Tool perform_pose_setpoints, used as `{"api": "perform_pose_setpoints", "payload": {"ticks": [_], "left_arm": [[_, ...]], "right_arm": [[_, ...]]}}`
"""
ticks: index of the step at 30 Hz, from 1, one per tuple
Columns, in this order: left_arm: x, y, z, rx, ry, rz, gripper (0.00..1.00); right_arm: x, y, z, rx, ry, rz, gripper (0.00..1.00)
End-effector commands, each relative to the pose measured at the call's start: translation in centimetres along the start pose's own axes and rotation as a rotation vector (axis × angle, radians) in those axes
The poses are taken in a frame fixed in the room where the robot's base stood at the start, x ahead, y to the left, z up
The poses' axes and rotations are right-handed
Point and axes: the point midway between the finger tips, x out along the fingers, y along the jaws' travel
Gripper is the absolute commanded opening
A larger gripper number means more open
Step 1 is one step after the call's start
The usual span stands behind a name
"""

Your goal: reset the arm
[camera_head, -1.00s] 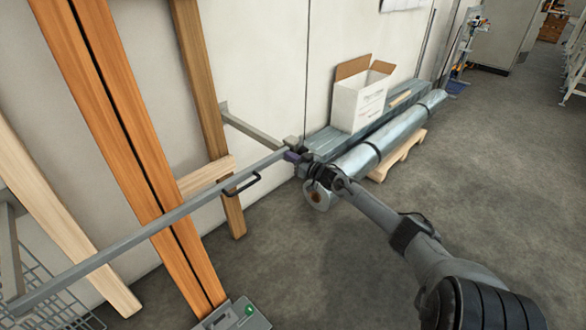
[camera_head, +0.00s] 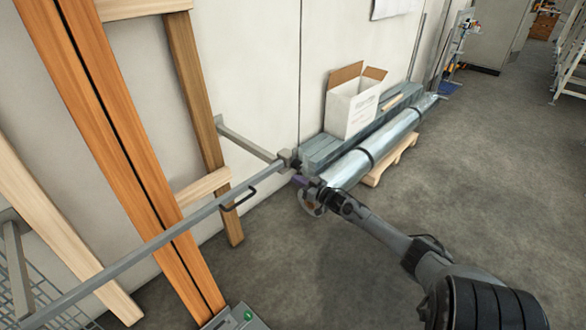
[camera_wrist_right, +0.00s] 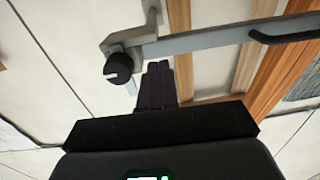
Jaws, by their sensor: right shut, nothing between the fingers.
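My right gripper (camera_head: 300,181) is shut and empty, just below and to the right of the end of a grey metal bar (camera_head: 150,243). In the right wrist view its dark fingers (camera_wrist_right: 158,82) are pressed together and point at the bar and a dark round knob (camera_wrist_right: 121,66) on its end bracket. I cannot tell exactly how far the fingertips are from the bar, but no grip on it shows. My right arm comes in from the lower right. My left gripper is not in view.
The bar has a black handle (camera_head: 239,199) and crosses in front of leaning orange beams (camera_head: 128,150). A wall bracket (camera_head: 246,139) meets its end. Behind are an open cardboard box (camera_head: 350,108), a wrapped roll (camera_head: 372,155) and a pallet (camera_head: 391,160).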

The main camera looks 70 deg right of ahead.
Motion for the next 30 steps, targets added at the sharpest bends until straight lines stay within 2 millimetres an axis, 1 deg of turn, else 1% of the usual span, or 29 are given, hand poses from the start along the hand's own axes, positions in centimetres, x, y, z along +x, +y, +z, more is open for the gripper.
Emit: {"api": "perform_pose_setpoints", "payload": {"ticks": [1,6,9,12,19,20,22,23,24,26,27,29,30], "left_arm": [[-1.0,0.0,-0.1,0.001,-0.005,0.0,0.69],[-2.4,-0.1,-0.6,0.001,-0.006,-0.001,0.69],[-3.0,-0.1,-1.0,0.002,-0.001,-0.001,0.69],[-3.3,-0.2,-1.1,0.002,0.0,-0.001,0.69],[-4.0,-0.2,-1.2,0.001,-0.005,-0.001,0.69],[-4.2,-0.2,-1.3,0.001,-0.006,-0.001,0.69],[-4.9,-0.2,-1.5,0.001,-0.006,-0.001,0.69],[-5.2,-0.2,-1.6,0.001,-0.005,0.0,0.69],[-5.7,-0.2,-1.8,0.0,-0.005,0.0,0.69],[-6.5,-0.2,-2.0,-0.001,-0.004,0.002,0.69],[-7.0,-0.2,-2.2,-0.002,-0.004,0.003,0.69],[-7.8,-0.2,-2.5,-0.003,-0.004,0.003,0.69],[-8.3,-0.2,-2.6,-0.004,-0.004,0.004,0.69]], "right_arm": [[-1.0,-0.1,-0.6,0.0,0.0,0.0,0.0],[-4.0,-0.1,-0.6,-0.001,0.004,0.0,0.0],[-5.3,-0.2,-0.6,-0.002,0.005,0.0,0.0],[-6.2,-0.2,-0.5,-0.002,0.007,0.0,0.0],[-7.4,-0.1,-0.6,-0.003,0.0,0.001,0.0],[-7.8,-0.2,-0.4,0.001,-0.007,0.003,0.0],[-8.9,-0.8,0.8,0.018,-0.032,0.005,0.0],[-9.5,-1.4,1.4,0.029,-0.045,0.001,0.0],[-10.1,-2.9,2.1,0.045,-0.058,-0.014,0.0],[-10.8,-5.8,2.7,0.075,-0.068,-0.048,0.0],[-11.2,-8.2,3.0,0.098,-0.072,-0.077,0.0],[-11.8,-12.3,3.3,0.137,-0.094,-0.11,0.0],[-12.3,-15.2,3.5,0.161,-0.118,-0.127,0.0]]}}
